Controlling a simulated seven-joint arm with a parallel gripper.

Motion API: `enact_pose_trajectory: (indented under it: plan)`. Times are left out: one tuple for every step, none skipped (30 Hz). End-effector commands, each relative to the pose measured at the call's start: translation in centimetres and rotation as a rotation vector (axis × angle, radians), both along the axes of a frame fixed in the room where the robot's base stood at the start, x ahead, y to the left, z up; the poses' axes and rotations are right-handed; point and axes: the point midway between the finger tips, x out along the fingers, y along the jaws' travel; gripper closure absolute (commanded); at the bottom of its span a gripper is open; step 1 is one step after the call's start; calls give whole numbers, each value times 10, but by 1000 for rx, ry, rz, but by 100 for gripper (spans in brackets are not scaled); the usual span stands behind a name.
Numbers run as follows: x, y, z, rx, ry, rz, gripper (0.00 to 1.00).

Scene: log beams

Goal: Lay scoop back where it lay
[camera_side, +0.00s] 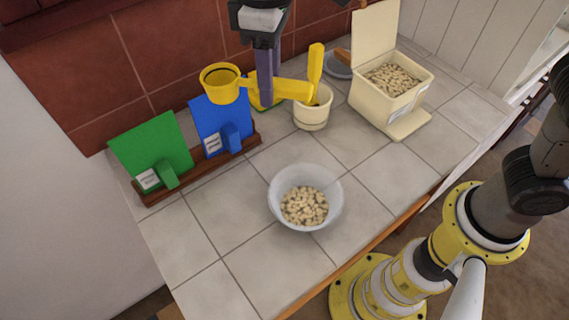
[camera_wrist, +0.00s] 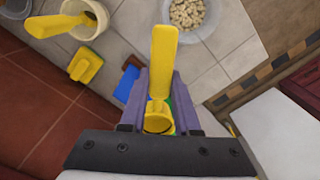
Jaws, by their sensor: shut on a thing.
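My gripper (camera_side: 264,82) is shut on the yellow scoop (camera_side: 221,83), holding it above the counter near the back wall. In the side view the scoop's round cup is to the left of my fingers and its flat handle reaches right, in front of the cream crock's upper edge. In the wrist view the scoop's handle (camera_wrist: 164,55) points up between the purple fingers of my gripper (camera_wrist: 160,85). Its cup is partly hidden low between the fingers.
A cream crock (camera_side: 311,117) holds another yellow utensil. An open cream bin (camera_side: 392,101) and a glass bowl (camera_side: 329,187) hold pale pieces. Green (camera_side: 150,143) and blue (camera_side: 222,122) panels stand in a wooden rack. A yellow-green sponge (camera_wrist: 86,64) lies behind my gripper. The front-left counter is clear.

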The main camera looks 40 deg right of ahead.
Motion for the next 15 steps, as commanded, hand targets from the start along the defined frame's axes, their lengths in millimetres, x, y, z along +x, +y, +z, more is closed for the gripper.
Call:
enact_pose_trajectory:
  plan:
    - [0,0,0,2,-2,0,100]
    - [1,1,0,5,-6,0,100]
    - [3,2,0,11,-13,1,100]
    - [4,4,-1,17,-20,1,100]
    - [5,4,-6,18,-21,2,100]
    - [3,3,-15,15,-18,2,100]
    - [1,1,-20,14,-17,2,100]
    - [-1,-3,-26,14,-17,0,100]
    - [-4,-9,-34,13,-15,-7,100]
    - [-7,-15,-39,12,-15,-13,100]
    - [-10,-22,-45,10,-14,-22,100]
    - [-15,-33,-53,10,-13,-34,100]
    - [-18,-42,-58,8,-11,-45,100]
    - [-23,-50,-64,8,-10,-56,100]
    - [-29,-62,-71,7,-9,-71,100]
